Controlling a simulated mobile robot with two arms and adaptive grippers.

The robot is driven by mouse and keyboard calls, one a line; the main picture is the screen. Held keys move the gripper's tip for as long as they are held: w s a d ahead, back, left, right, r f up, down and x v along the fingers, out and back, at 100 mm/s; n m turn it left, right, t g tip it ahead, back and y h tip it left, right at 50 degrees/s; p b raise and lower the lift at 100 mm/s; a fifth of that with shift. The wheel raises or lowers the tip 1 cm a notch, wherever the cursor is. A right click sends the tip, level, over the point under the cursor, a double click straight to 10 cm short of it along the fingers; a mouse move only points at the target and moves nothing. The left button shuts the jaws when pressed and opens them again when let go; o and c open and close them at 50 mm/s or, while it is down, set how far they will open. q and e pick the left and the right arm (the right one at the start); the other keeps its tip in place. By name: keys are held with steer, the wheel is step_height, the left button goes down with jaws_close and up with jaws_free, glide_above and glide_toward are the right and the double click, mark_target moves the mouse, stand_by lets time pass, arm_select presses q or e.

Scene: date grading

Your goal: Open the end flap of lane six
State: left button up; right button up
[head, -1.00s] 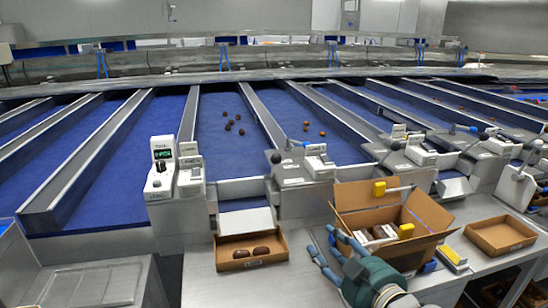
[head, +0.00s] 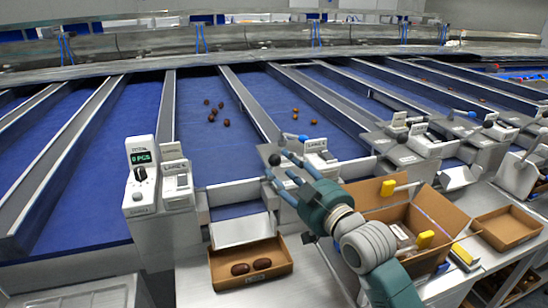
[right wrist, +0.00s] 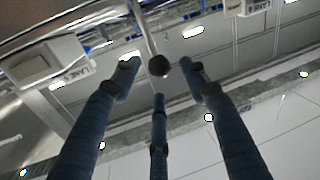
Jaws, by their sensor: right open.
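A lane with dark dates (head: 214,112) on blue belting ends at a low metal end gate (head: 234,192), above a sloping metal chute (head: 240,230). A lever's black ball knob (head: 275,160) stands right of that lane end. My right gripper (head: 280,172) is open at the knob, its blue fingers reaching in from the lower right. In the right wrist view the knob (right wrist: 158,66) on its metal rod shows between the spread fingers; contact cannot be told. My left gripper is not in view.
A cardboard tray (head: 217,275) with two dark dates sits below the chute. An open carton (head: 440,205) stands under and beside my right arm. A control post (head: 141,170) stands left of the chute. An empty tray (head: 508,240) is at the right.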

mark_target(278, 163)
steer(key=x, duration=0.3)
steer(key=shift+w+a, duration=0.1)
steer(key=shift+w, duration=0.1)
steer(key=shift+p+x, duration=0.3)
steer(key=shift+x, duration=0.7)
steer(key=shift+f, duration=0.1)
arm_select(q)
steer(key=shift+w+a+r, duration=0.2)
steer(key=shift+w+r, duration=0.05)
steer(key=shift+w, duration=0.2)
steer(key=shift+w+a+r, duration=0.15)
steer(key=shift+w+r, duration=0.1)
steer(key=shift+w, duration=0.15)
arm_select(e)
jaws_close()
